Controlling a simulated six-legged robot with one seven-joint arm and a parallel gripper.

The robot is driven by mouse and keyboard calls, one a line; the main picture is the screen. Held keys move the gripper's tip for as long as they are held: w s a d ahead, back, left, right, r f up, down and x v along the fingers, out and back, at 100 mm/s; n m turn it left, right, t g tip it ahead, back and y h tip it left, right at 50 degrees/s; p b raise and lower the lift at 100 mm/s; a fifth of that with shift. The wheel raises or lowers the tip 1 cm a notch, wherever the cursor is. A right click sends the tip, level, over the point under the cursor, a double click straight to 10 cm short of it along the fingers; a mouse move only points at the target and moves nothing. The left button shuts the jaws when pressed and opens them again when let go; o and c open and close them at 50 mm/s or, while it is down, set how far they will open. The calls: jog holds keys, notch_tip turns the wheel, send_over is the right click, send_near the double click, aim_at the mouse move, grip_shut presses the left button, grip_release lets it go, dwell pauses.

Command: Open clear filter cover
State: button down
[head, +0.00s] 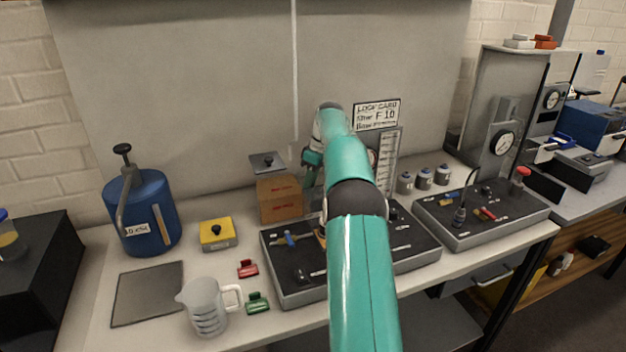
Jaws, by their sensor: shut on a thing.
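My gripper (311,180) hangs from the wrist at the back of the bench, above the dark control panel (285,268). My own teal arm hides much of it. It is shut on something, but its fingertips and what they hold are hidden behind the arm. I cannot make out the clear filter cover. A small tan part (321,237) shows at the panel just left of my arm, mostly covered. A grey plate with a black knob (267,161) sits behind the cardboard box (280,199), left of my gripper.
A blue tank (142,215), a yellow block (217,234), a clear jug (206,305) and red and green clips stand left of the panel. A sign (377,114) and a scale board stand behind my arm. A second panel (480,212) is at the right.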

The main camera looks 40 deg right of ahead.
jog(key=shift+w+d+f, duration=0.15)
jog(key=shift+d+f, duration=0.05)
jog(key=shift+d, duration=0.35)
jog(key=shift+d+r, duration=0.1)
jog(key=c, duration=1.2)
grip_release()
jog(key=shift+o, duration=0.2)
jog(key=shift+a+f, duration=0.2)
jog(key=shift+f, duration=0.1)
jog(key=shift+w+a+r, duration=0.1)
jog(key=shift+r, duration=0.1)
jog(key=s+a+r, duration=0.1)
jog(key=r, duration=0.2)
jog(key=s+a+r, duration=0.1)
jog(key=s+r, duration=0.1)
jog(key=r, duration=0.1)
jog(key=s+r, duration=0.1)
jog(key=r, duration=0.2)
jog(key=shift+s+a+r, duration=0.1)
jog(key=shift+s+a, duration=0.2)
jog(key=shift+a, duration=0.1)
jog(key=s+a+r, duration=0.3)
jog(key=s+a, duration=0.1)
jog(key=s, duration=0.3)
jog(key=shift+s+a+r, duration=0.2)
jog(key=shift+s+r, duration=0.05)
